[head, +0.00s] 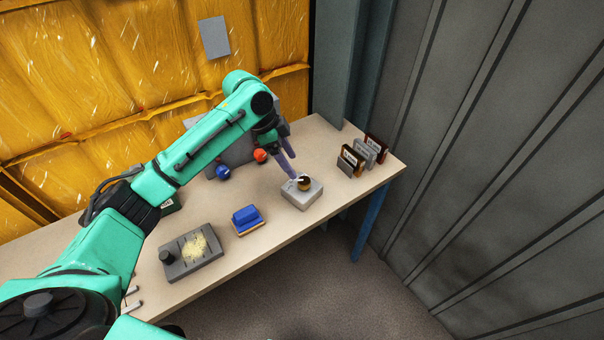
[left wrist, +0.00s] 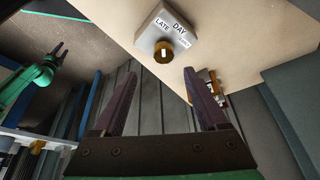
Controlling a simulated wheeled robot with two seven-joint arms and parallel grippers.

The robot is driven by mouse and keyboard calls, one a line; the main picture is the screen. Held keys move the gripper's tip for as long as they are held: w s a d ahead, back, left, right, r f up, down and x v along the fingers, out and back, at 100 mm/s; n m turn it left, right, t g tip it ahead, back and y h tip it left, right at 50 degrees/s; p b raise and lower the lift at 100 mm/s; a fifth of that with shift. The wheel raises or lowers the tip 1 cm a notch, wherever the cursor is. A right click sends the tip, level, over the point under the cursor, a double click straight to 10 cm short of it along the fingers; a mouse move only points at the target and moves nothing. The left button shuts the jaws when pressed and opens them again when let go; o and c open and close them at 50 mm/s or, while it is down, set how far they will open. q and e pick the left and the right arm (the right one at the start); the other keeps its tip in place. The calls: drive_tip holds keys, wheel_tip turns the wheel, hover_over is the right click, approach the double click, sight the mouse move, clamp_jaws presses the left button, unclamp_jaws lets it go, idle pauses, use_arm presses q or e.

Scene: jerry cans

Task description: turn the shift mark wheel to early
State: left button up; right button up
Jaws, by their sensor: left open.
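The shift mark wheel (head: 304,184) is a small brown and brass knob on a pale grey box (head: 301,196) near the table's front edge. In the left wrist view the wheel (left wrist: 164,53) shows a white mark, and the box (left wrist: 150,30) has plates reading LATE, DAY and a third, hard to read. I cannot tell which plate the mark faces. My left gripper (head: 291,177) is open, its fingers pointing down close to the wheel; contact is unclear. In the left wrist view nothing is between its fingers (left wrist: 158,72). My right gripper (left wrist: 59,51) shows small, far left, fingers apart.
Several upright frames (head: 364,153) stand at the right end. A grey ribbed wall (head: 480,150) is to the right.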

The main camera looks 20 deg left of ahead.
sight(304, 180)
use_arm(q)
drive_tip(key=x, duration=0.5)
drive_tip(key=shift+w+f, duration=0.15)
drive_tip(key=shift+w, duration=0.25)
drive_tip(key=x, duration=0.2)
drive_tip(key=shift+d+f, duration=0.1)
drive_tip(key=shift+f, duration=0.15)
drive_tip(key=shift+f+p, duration=0.2)
drive_tip(key=shift+p, duration=0.1)
drive_tip(key=shift+c, duration=0.9)
clamp_jaws()
drive_tip(key=shift+d+r+n+p, duration=0.1)
drive_tip(key=shift+r+n+p, duration=0.25)
drive_tip(key=shift+p, duration=0.65)
drive_tip(key=shift+f+n, duration=0.15)
drive_tip(key=shift+n, duration=0.1)
drive_tip(key=shift+f, duration=0.2)
drive_tip(key=shift+o, duration=0.9)
unclamp_jaws()
use_arm(e)
drive_tip(key=w+r, duration=0.2)
drive_tip(key=r, duration=0.1)
